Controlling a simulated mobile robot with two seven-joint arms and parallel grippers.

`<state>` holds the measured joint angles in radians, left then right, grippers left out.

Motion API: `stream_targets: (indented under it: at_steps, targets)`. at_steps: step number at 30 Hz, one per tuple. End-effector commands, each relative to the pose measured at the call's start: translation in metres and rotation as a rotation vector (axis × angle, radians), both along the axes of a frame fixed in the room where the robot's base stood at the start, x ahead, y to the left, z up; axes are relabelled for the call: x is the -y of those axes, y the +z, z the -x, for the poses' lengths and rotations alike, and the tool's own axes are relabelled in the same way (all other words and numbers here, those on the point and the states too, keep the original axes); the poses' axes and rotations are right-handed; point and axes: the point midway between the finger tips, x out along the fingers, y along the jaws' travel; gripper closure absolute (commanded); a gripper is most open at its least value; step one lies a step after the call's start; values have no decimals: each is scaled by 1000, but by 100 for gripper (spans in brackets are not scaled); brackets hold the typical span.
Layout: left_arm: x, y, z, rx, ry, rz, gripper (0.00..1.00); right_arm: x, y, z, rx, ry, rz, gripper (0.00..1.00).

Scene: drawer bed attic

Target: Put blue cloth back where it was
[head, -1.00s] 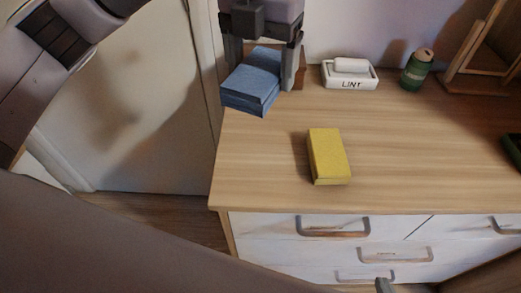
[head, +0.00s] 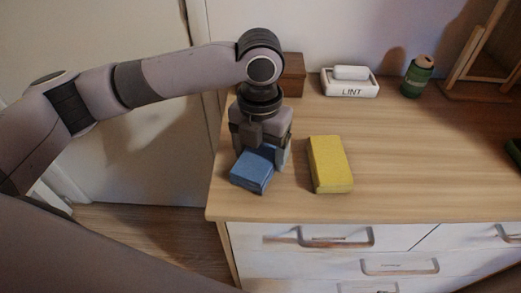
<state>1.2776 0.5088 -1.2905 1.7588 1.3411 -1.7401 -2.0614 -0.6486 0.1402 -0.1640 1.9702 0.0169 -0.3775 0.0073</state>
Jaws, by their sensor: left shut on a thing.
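The blue cloth (head: 252,172) is a folded blue block at the left front part of the dresser top (head: 420,150). My left gripper (head: 262,160) points down over it and is shut on it. The gripper's fingers hide the cloth's back part. I cannot tell whether the cloth touches the wood or hangs just above it. A yellow folded cloth (head: 330,164) lies just to its right, with a small gap between. My right gripper does not show clearly in the head view.
A white LINT tray (head: 350,90), a brown box (head: 292,75), a green can (head: 417,78) and a wooden frame (head: 478,60) stand along the back. A dark green thing (head: 514,148) lies at the right edge. The dresser's middle is clear. Drawers (head: 330,237) below are shut.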

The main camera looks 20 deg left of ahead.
Motion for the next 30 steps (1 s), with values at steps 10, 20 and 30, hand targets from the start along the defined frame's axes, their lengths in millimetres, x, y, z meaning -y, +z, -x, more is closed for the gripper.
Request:
stream_targets:
  at_steps: [10,20,30]
  targets:
    - [0,-1,0,1,0,0,0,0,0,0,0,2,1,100]
    - [0,12,-1,5,0,1,0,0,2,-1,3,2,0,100]
    - [0,82,-1,5,0,1,0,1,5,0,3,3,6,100]
